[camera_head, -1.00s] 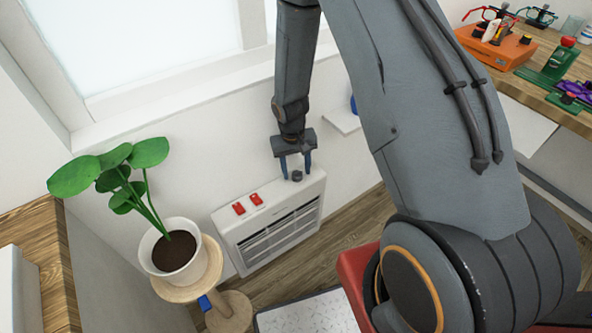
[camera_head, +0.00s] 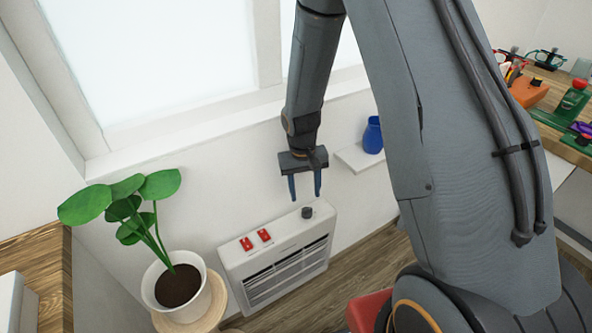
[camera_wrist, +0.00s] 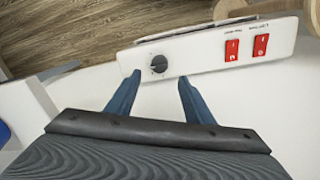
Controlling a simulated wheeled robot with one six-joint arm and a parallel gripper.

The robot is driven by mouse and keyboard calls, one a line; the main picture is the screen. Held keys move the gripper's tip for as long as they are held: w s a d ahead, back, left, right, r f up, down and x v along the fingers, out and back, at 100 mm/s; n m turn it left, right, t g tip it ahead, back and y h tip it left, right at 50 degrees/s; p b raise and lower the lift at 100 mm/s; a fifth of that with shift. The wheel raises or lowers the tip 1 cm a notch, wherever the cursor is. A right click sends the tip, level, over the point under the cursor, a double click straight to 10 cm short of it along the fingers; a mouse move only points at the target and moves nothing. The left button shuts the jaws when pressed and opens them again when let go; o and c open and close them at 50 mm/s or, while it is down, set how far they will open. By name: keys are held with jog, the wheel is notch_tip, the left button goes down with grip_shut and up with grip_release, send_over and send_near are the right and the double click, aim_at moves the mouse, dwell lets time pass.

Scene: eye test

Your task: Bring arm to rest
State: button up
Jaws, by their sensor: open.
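My gripper (camera_head: 305,187) is open and empty, its two blue fingers pointing down above the white heater (camera_head: 285,262). In the wrist view the gripper (camera_wrist: 158,100) shows its fingers spread apart, with the dark round knob (camera_wrist: 158,63) of the heater beyond and between the tips. The knob also shows in the head view (camera_head: 307,212), just below the fingers and apart from them. Two red switches (camera_head: 256,240) sit on the heater's top, left of the knob. My arm comes down from the top of the head view.
A potted plant (camera_head: 176,287) stands left of the heater on a round wooden stand (camera_head: 219,300). A blue vase (camera_head: 373,136) is on a small wall shelf (camera_head: 352,158) right of the gripper. A cluttered workbench (camera_head: 560,145) is at the far right. The window is behind.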

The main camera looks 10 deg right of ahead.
jog(key=shift+r, duration=0.1)
jog(key=s+d+r, duration=0.1)
jog(key=s+r, duration=1.7)
jog(key=s, duration=0.1)
jog(key=shift+r+n+y, duration=0.3)
jog(key=shift+y, duration=0.1)
